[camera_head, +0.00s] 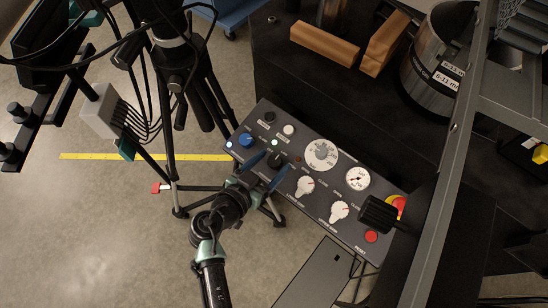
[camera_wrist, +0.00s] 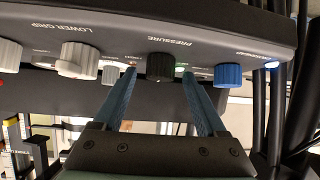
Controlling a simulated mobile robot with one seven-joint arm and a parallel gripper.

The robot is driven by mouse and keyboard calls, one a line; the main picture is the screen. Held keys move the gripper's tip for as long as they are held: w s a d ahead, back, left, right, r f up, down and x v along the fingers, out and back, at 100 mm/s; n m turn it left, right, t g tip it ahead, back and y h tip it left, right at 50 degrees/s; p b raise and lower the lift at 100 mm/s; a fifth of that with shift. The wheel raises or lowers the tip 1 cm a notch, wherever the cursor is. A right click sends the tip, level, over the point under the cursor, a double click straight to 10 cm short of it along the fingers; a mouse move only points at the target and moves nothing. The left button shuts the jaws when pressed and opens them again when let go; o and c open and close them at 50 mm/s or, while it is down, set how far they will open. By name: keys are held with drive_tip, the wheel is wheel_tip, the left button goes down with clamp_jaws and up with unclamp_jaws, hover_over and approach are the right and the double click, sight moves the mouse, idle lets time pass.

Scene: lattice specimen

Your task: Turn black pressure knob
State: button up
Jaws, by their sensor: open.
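The black pressure knob (camera_wrist: 160,67) sticks out of the dark control panel, beside the label PRESSURE in the wrist view. In the head view the black knob (camera_head: 275,158) is partly hidden by my gripper. My gripper (camera_head: 265,170) is open, with its two blue fingers on either side of the knob. In the wrist view the gripper (camera_wrist: 158,75) has its fingertips left and right of the knob, with a visible gap on each side. Whether a fingertip touches the knob cannot be told.
A blue knob (camera_wrist: 228,74) sits close to the right of the pressure knob in the wrist view. White knobs (camera_wrist: 78,60) sit to the left. The panel (camera_head: 345,165) also carries gauges, a red button (camera_head: 371,236) and a red-yellow stop button (camera_head: 396,205). A tripod (camera_head: 180,90) stands left.

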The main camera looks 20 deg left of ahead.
drive_tip(key=shift+x, duration=0.85)
clamp_jaws()
